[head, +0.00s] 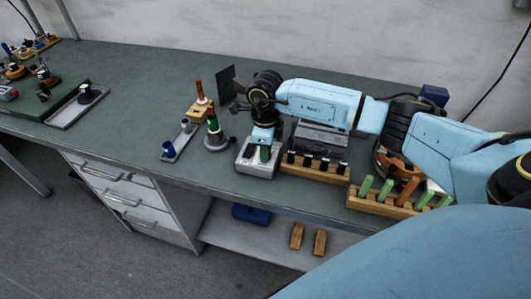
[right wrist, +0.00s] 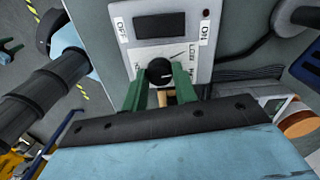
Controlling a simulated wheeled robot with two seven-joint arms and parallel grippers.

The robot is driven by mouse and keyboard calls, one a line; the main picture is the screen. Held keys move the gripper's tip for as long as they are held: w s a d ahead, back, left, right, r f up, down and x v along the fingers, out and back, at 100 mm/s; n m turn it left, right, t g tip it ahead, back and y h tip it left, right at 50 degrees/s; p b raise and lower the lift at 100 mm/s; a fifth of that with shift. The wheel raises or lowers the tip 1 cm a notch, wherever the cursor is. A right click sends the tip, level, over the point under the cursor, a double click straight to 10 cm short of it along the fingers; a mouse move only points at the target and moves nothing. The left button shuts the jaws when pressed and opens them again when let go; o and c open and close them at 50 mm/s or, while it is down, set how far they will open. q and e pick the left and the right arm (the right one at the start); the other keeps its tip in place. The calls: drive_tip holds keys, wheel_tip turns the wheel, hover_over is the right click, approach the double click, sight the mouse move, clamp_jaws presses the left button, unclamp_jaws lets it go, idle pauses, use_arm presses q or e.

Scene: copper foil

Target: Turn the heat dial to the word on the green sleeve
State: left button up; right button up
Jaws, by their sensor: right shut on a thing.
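The heat dial (right wrist: 159,71) is a black round knob with a pale pointer mark, on the light front panel of a grey control box (head: 243,167). My right gripper (head: 264,152) is over this box. In the right wrist view its green fingers (right wrist: 160,82) are closed on either side of the dial. The mark points roughly to the picture's right; the dial lettering is small and partly hidden, but "LOW" seems to show. An upright tool with a green sleeve (head: 213,124) stands in a grey round holder left of the box; its word is too small to read. My left gripper is not in view.
A wooden rack (head: 315,174) with dark-topped pieces stands right of the box, and another (head: 384,206) with green pegs farther right. A small tray (head: 178,142) lies left of the tool holder.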

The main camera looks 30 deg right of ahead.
drive_tip(key=n+b, duration=0.2)
drive_tip(key=n, duration=0.1)
drive_tip(key=shift+n, duration=0.4)
drive_tip(key=shift+n+b, duration=1.25)
drive_tip(key=shift+n, duration=0.65)
drive_tip(key=o, duration=1)
wheel_tip(320, 180, up, 14)
drive_tip(key=shift+f, duration=0.25)
